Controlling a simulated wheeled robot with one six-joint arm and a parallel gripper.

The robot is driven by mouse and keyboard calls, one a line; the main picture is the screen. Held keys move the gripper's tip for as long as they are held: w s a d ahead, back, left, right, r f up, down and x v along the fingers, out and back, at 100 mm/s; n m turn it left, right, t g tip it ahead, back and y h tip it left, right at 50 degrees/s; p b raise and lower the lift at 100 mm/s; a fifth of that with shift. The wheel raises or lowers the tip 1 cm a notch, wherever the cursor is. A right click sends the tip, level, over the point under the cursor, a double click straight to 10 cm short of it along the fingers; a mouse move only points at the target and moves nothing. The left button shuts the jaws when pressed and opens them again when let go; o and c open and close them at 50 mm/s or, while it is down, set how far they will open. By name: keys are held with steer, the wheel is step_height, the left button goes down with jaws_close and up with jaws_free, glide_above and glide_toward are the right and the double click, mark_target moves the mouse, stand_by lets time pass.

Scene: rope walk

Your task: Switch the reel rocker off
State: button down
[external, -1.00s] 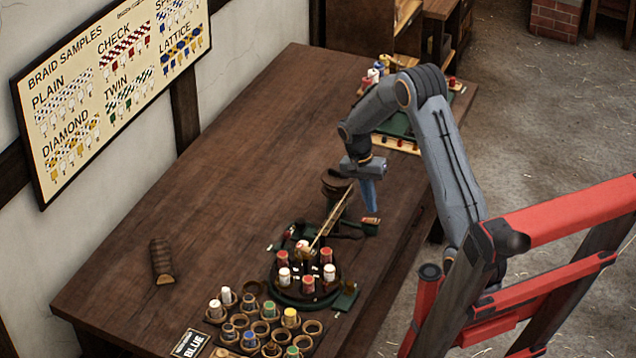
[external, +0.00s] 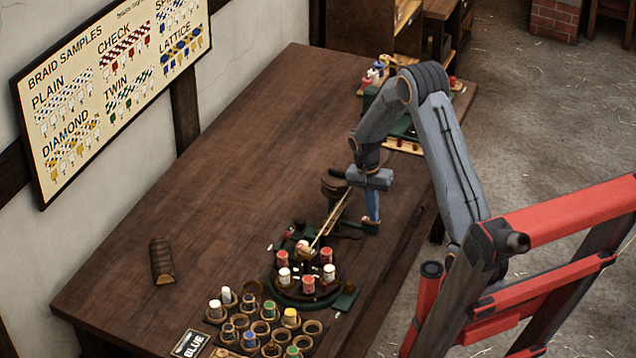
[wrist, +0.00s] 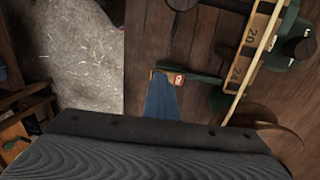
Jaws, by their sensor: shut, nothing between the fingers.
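The reel rocker (wrist: 179,80) shows in the wrist view as a small red piece with a white mark, in a brass-coloured surround on a dark green arm or box (wrist: 205,78). That green box (external: 369,231) sits near the table's right edge in the external view, beside the reel. My gripper (external: 373,218) points down at it, shut and empty. In the wrist view my blue fingertips (wrist: 160,84) cover part of the rocker. I cannot tell whether they touch it, or which way the rocker is tilted.
A dark reel (external: 335,186) stands left of my gripper, with pale cord running to the round braiding stand (external: 305,290) of bobbins. A numbered wooden strip (wrist: 245,55) lies close on the right in the wrist view. Open table lies left.

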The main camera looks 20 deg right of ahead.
steer(key=shift+s+d+f+t+y, duration=0.35)
steer(key=shift+s+f+t+y, duration=0.1)
steer(key=shift+s+t+y, duration=0.2)
steer(key=shift+w+f, duration=0.1)
steer(key=shift+w, duration=0.05)
steer(key=shift+a, duration=0.1)
steer(key=shift+w+a, duration=0.7)
steer(key=shift+a, duration=0.1)
steer(key=shift+s, duration=0.1)
steer(key=shift+d, duration=0.1)
steer(key=shift+r+p, duration=0.35)
step_height(320, 180, up, 14)
steer(key=shift+d+r, duration=0.15)
steer(key=shift+d, duration=0.05)
